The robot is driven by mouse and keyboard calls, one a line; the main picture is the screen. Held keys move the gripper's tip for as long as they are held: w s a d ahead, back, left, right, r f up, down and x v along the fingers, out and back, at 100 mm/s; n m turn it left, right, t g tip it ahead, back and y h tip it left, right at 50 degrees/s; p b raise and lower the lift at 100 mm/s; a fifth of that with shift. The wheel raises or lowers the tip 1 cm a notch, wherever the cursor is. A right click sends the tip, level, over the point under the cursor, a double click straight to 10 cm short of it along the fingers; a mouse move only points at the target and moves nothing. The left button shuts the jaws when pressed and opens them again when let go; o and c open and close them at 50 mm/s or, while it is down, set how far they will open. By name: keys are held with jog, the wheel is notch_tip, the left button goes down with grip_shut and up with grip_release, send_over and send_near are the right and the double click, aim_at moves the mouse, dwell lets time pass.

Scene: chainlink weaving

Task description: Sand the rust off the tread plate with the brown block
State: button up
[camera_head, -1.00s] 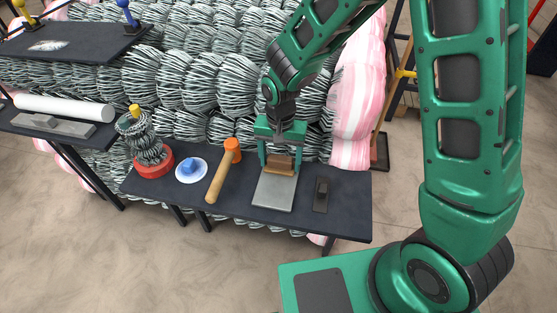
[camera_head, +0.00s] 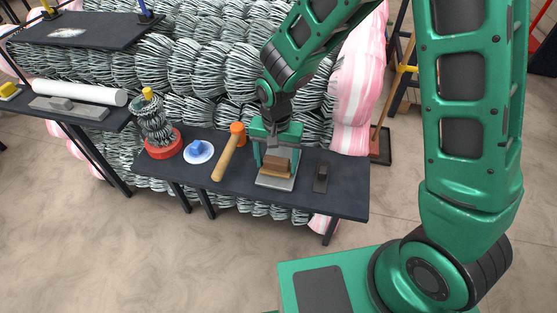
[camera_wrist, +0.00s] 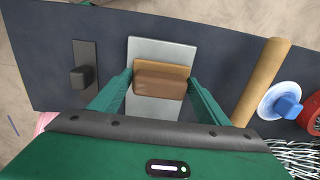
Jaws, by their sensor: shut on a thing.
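My gripper (camera_head: 276,159) is shut on the brown block (camera_head: 277,168), with one green finger at each end. The block lies flat over the light grey tread plate (camera_head: 276,184), seemingly touching it. The plate lies on the dark table. In the wrist view the block (camera_wrist: 161,80) sits between my fingers, and bare plate (camera_wrist: 162,51) shows on both sides of it. The plate's visible parts look plain grey, and I see no clear rust there. The area under the block is hidden.
A dark block-like tool (camera_head: 321,177) lies right of the plate. An orange-headed mallet (camera_head: 228,153) lies left, then a blue-knobbed white disc (camera_head: 198,151) and a wire coil on a red base (camera_head: 164,146). Wire mesh rolls (camera_head: 205,70) stand close behind the table (camera_head: 345,200).

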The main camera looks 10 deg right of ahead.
jog(key=shift+w+d+r, duration=0.1)
jog(key=shift+w+r, duration=0.1)
jog(key=shift+r, duration=3.65)
jog(key=shift+s, duration=0.15)
